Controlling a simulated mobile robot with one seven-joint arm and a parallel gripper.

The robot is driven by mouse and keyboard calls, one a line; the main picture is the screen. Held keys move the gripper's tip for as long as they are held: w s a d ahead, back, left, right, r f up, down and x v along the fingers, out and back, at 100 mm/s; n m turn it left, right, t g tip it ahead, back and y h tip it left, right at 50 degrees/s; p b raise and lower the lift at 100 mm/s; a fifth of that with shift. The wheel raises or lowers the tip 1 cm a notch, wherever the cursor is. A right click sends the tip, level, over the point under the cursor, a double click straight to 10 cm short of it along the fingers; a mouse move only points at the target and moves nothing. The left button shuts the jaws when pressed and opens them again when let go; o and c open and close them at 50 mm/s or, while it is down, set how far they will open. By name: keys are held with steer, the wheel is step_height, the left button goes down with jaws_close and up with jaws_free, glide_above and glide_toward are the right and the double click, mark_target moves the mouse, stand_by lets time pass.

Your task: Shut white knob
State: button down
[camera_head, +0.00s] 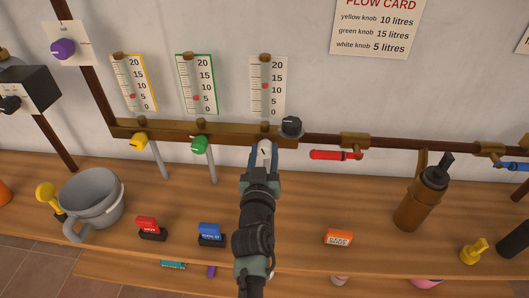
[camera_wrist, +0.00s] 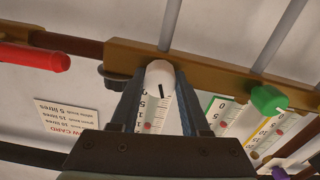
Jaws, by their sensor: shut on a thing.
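The white knob (camera_head: 264,148) sits on the brown manifold bar (camera_head: 225,132), below the white-framed gauge (camera_head: 267,86). My gripper (camera_head: 263,157) reaches up to it from below, with its fingers on either side of the knob. In the wrist view, the white knob (camera_wrist: 160,72) shows between the two fingers (camera_wrist: 158,88), which are shut on it. A short dark line on its face is slightly slanted. The red marker in the white gauge stands a little above 10. The fingers hide parts of the knob's sides.
The green knob (camera_head: 200,146) and yellow knob (camera_head: 138,142) are to the left. A dark round knob (camera_head: 291,126) and a red handle (camera_head: 334,155) are close on the right. A grey bucket (camera_head: 92,198), brown flask (camera_head: 421,202) and several colored blocks stand on the wooden shelf.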

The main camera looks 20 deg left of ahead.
steer(key=n, duration=0.5)
steer(key=shift+n, duration=0.4)
steer(key=n, duration=0.5)
steer(key=shift+p, duration=0.35)
steer(key=n, duration=0.6)
steer(key=shift+n+p, duration=0.3)
steer(key=shift+p, duration=0.05)
steer(key=n, duration=0.5)
steer(key=shift+f, duration=0.1)
steer(key=shift+p, duration=0.3)
steer(key=shift+c, duration=1.9)
jaws_free()
steer(key=p+v, duration=0.3)
steer(key=v, duration=1)
